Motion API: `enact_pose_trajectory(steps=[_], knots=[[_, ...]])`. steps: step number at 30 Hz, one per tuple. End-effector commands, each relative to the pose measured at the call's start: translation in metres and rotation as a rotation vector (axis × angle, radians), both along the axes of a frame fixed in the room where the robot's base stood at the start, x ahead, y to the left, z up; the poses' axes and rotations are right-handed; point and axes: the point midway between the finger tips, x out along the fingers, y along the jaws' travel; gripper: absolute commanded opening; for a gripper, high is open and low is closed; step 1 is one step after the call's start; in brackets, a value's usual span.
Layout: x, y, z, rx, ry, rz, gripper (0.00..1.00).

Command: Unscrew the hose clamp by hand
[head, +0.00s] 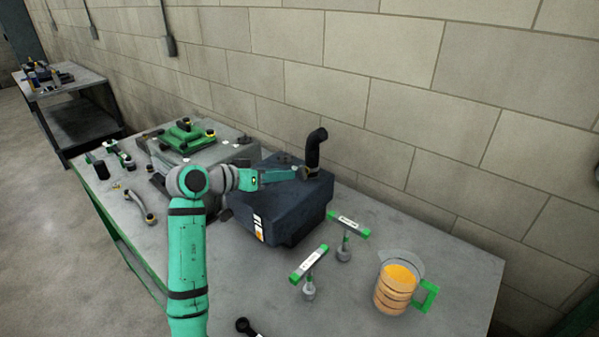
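A black elbow hose (314,152) stands upright at the back right of the dark blue-grey block (280,208) on the bench. A small clamp (312,172) shows as a light band at the foot of the hose; its details are too small to make out. My gripper (302,173) is at the end of my green arm, which reaches over the block from the left. Its tip is at the clamp, at the left side of the hose base. I cannot tell whether the fingers touch the clamp or are closed on it.
Two green-handled T-shaped tools (309,264) (348,232) stand on the bench, right of the block. A jug of orange liquid (397,285) is further right. A green-topped grey housing (185,137) and a curved pipe (140,206) lie left. The block wall (420,110) runs behind.

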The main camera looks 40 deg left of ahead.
Motion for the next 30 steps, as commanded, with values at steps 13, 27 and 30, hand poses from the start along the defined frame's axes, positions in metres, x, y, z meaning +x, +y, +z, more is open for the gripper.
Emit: enact_pose_trajectory(steps=[13, 27, 30], knots=[[0.062, -0.014, -0.024, 0.001, 0.001, -0.002, 0.30], [0.068, -0.016, -0.027, 0.001, 0.000, -0.001, 0.18], [0.068, -0.016, -0.027, 0.001, 0.000, -0.001, 0.00]])
